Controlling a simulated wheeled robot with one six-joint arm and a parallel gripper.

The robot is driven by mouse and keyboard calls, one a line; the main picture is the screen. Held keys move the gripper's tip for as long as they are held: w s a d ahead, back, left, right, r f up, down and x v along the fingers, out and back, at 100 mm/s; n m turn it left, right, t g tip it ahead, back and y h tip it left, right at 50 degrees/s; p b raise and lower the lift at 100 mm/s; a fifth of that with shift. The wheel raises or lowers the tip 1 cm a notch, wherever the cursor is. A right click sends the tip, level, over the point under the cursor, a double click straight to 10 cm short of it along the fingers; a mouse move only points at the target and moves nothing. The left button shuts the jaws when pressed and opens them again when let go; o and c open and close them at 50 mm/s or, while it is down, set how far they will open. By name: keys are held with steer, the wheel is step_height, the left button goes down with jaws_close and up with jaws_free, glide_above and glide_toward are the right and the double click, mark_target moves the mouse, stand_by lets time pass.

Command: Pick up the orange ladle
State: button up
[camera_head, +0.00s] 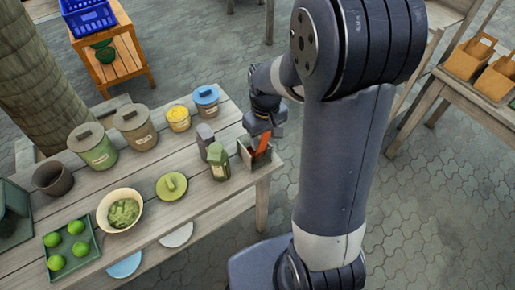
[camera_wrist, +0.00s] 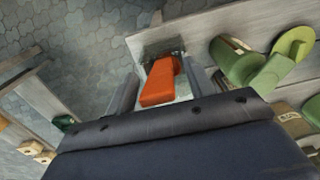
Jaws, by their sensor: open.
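The orange ladle (camera_wrist: 160,84) shows in the wrist view as a flat orange handle standing in a small grey box. In the head view its orange part (camera_head: 262,143) shows just below my gripper, at the right end of the table. My gripper (camera_wrist: 157,92) is open, with one finger on each side of the orange handle and visible gaps between. I cannot tell whether a finger touches it. The ladle's lower end is hidden in the box (camera_head: 247,157).
Green and grey bottles (camera_head: 218,160) stand close left of the box. The wooden table (camera_head: 205,203) also carries jars, a bowl (camera_head: 104,218) of green food, a green lid (camera_head: 172,186) and a tray (camera_head: 47,246) of limes.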

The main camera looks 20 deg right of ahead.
steer(key=shift+f, duration=0.4)
steer(key=shift+c, duration=0.2)
jaws_close()
